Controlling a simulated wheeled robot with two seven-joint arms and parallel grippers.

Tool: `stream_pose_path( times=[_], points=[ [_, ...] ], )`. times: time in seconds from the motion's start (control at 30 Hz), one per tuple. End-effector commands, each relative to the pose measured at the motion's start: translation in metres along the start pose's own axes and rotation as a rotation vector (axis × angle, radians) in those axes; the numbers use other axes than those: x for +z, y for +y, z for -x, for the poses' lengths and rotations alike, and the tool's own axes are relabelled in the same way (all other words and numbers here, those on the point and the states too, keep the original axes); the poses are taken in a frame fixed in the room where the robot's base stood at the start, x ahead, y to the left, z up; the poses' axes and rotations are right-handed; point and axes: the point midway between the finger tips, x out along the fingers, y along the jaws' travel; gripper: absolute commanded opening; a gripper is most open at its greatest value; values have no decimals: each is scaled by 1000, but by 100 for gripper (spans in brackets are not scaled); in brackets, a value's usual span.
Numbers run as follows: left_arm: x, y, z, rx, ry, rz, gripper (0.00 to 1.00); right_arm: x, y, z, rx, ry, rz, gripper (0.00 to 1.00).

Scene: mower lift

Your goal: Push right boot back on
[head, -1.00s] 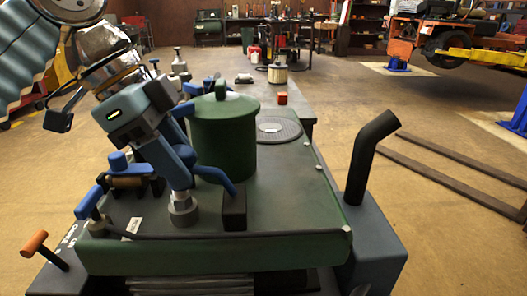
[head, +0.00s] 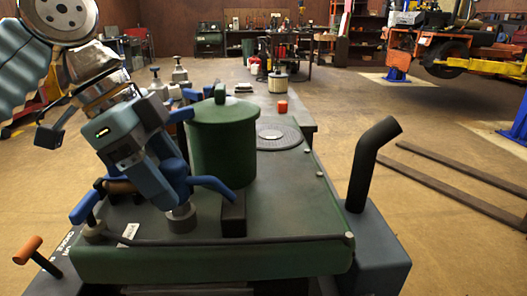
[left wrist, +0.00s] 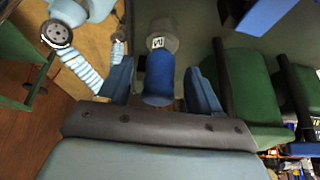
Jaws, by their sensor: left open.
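My left gripper (head: 172,172) reaches down from the left over the green engine deck (head: 280,222). Its jaws are open. In the left wrist view, a blue boot (left wrist: 159,78) lies between the two finger pads (left wrist: 162,82), with space on each side. The boot's far end meets a grey plug base (left wrist: 163,35) with a small white label; whether it is fully seated cannot be told. In the head view the grey base (head: 181,218) shows under the fingers, which largely hide the boot. My right gripper is not in view.
A green canister (head: 222,145) stands close behind the fingers. Another blue piece (head: 83,206) on a grey base is at left, near an orange-handled lever (head: 28,250). A black exhaust pipe (head: 368,165) rises at right. The deck's right half is mostly clear.

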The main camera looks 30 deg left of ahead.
Motion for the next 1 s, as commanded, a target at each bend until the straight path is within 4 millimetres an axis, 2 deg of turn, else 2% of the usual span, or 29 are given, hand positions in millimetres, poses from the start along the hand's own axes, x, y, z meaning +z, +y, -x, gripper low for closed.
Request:
stream_pose_path(
  times=[0.23,0.37,0.4,0.8,1.0],
  points=[
    [0,0,0,-1,1,0,64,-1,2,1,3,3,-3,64],
    [-1,0,1,-1,1,0,64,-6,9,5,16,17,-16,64],
    [-5,0,11,-1,1,-1,64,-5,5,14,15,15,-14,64],
    [-26,0,53,0,1,0,64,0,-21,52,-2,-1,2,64],
    [-32,0,65,0,1,0,64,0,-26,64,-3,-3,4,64]
  ],
)
